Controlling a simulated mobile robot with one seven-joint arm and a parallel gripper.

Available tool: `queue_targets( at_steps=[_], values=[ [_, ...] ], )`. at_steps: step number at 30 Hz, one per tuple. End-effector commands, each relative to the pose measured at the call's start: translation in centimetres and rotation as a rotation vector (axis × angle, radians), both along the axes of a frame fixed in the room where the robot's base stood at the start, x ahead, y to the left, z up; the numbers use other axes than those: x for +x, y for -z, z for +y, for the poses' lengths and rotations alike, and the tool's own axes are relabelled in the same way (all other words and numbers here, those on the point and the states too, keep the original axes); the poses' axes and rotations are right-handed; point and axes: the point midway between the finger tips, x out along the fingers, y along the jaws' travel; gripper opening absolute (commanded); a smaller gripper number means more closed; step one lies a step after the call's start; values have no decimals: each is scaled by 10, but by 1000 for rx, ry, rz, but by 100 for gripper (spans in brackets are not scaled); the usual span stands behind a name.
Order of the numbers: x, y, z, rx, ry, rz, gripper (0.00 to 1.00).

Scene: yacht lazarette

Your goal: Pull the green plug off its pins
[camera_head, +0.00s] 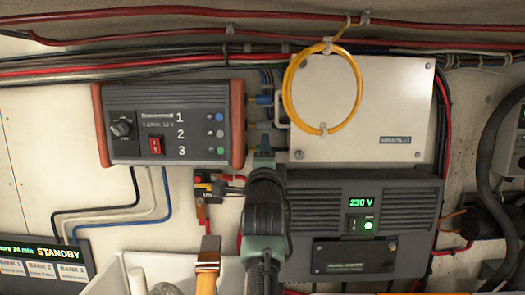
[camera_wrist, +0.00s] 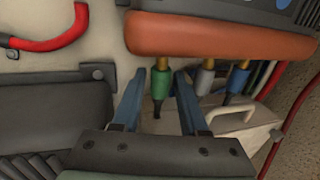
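The green plug (camera_wrist: 160,84) sits on brass-coloured pins at the orange end of the control box (camera_wrist: 210,38), with a dark cable at its outer end. In the wrist view my gripper (camera_wrist: 161,74) has its two blue fingers on either side of the green plug. The fingers stand apart, with a small gap visible at the left; contact on the right is unclear. A grey plug (camera_wrist: 205,80) and a blue plug (camera_wrist: 239,79) sit beside it. In the head view my gripper (camera_head: 264,152) hides the green plug below the blue plug (camera_head: 262,99).
A cream box (camera_head: 360,120) with a coiled yellow cable (camera_head: 289,90) stands right of the plugs. A dark 230 V unit (camera_head: 350,220) lies below it. The grey plug is close to the right finger. Red cables (camera_head: 200,30) run above.

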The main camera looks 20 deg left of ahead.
Motion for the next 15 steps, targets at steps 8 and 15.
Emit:
queue_targets(
  at_steps=[8,15],
  values=[
    [-1,0,1,0,-2,0,42],
    [-18,1,-3,1,-3,0,42]
  ],
)
